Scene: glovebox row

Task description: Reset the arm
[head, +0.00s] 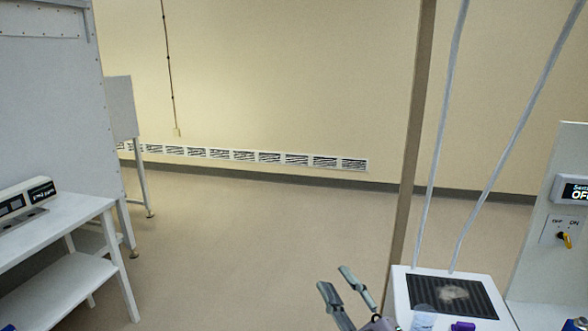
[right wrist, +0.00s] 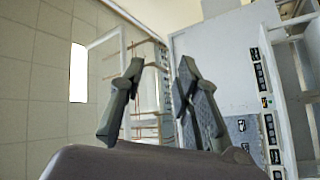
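My right gripper (head: 350,287) shows at the bottom of the head view, left of a white stand. Its two grey fingers point up and stand apart, with nothing between them. In the right wrist view the same gripper (right wrist: 158,80) is open and empty, with a clear gap between the fingertips. My left gripper does not show in either view.
A white stand (head: 400,290) with a dark ribbed top is close to my right gripper. A panel with a yellow switch (head: 565,240) is at the right. A white shelf table (head: 60,228) stands at the left. The floor (head: 250,240) between is clear.

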